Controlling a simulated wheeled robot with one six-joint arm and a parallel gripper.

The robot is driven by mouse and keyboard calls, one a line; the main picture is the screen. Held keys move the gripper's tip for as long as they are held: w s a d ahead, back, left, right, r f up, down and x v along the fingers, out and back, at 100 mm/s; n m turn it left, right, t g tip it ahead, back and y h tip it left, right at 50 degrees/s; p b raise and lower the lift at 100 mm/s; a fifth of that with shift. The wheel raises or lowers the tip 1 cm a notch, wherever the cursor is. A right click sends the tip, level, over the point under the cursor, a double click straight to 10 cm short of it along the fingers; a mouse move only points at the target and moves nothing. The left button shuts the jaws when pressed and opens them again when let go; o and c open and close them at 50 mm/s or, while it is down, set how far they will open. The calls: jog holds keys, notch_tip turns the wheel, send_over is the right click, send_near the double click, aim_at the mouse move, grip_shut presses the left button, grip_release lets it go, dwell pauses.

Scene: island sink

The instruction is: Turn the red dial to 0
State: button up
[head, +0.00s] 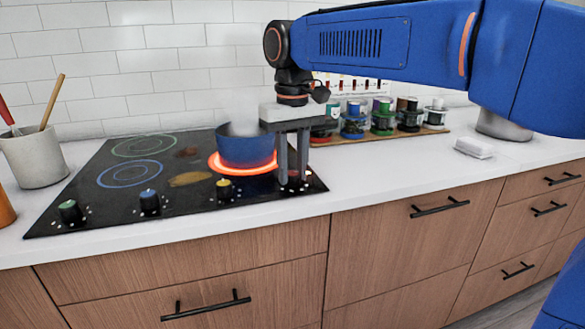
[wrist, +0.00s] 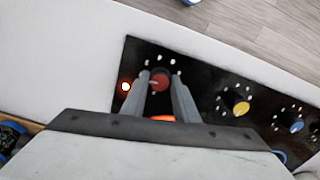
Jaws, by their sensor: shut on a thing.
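The red dial (wrist: 159,82) is at the end of the black cooktop in the wrist view, with white marks around it and a pale pointer line on its face. My gripper (wrist: 162,80) comes down over it with one finger on each side, shut on it. In the head view my gripper (head: 293,179) stands at the cooktop's front right corner, and its fingers mostly hide the dial. A small orange-red light (wrist: 126,87) glows beside the dial. I cannot read which mark the pointer meets.
A steaming blue pot (head: 246,150) sits on a glowing burner (head: 222,167), close left of my fingers. Yellow (head: 224,188), blue (head: 149,201) and green (head: 70,211) dials line the cooktop's front. The counter right is mostly clear.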

aim_at(293, 173)
jog(key=shift+n, duration=0.3)
jog(key=n, duration=0.3)
jog(key=shift+n, duration=0.4)
jog(key=n, duration=0.3)
jog(key=shift+n, duration=0.3)
jog(key=n, duration=0.4)
jog(key=shift+n, duration=2)
jog(key=o, duration=1.1)
jog(key=shift+c, duration=0.2)
notch_tip(293, 173, up, 18)
jog(key=shift+f, duration=0.25)
